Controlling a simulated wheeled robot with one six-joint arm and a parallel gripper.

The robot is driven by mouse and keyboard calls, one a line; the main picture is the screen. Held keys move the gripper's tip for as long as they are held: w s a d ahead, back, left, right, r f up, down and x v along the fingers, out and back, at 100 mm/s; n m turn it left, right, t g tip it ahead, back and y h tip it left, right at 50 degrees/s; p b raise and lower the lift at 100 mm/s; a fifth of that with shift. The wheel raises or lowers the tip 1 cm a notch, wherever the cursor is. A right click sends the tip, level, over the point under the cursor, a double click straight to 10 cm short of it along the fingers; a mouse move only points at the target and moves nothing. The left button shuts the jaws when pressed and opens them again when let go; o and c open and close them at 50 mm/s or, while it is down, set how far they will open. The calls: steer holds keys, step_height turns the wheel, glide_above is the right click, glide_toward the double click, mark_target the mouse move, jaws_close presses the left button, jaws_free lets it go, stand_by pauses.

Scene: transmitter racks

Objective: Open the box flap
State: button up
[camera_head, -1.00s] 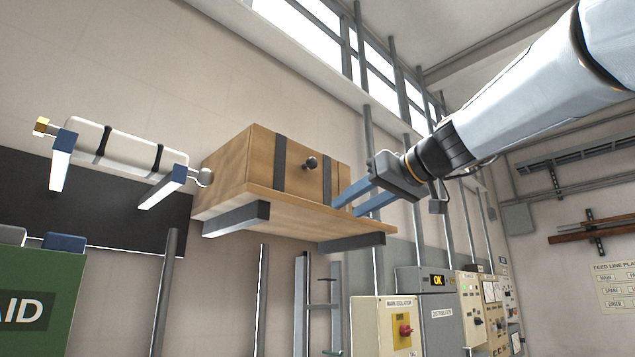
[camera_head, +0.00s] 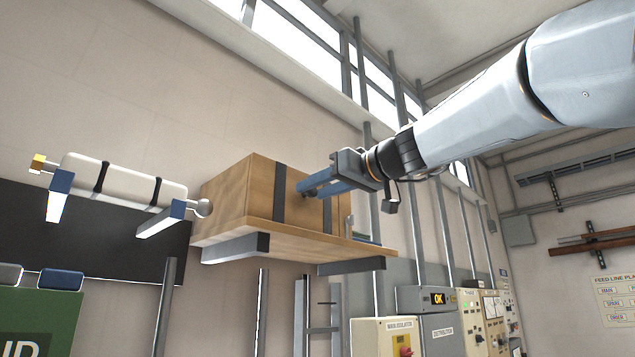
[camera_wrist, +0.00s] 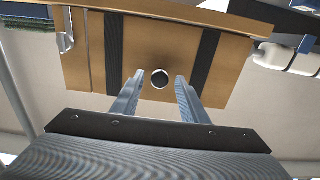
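A wooden box (camera_head: 235,195) with dark vertical straps sits on a wooden wall shelf (camera_head: 290,240). Its front face, with a round dark knob (camera_wrist: 159,79), shows in the wrist view between two black straps. My gripper (camera_head: 309,190) is at the front face, its blue fingers pointing at the knob. In the wrist view my gripper (camera_wrist: 158,90) is open, with one finger on each side of the knob and visible gaps to it. In the head view the fingers mostly hide the knob. The box looks closed.
A white cylinder (camera_head: 125,182) with black bands rests on blue-ended wall brackets left of the box. A small blue and metal item (camera_head: 362,238) is at the shelf's right end. Vertical pipes and electrical cabinets (camera_head: 440,325) stand to the right.

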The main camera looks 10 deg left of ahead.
steer(key=shift+w, duration=0.1)
jaws_close()
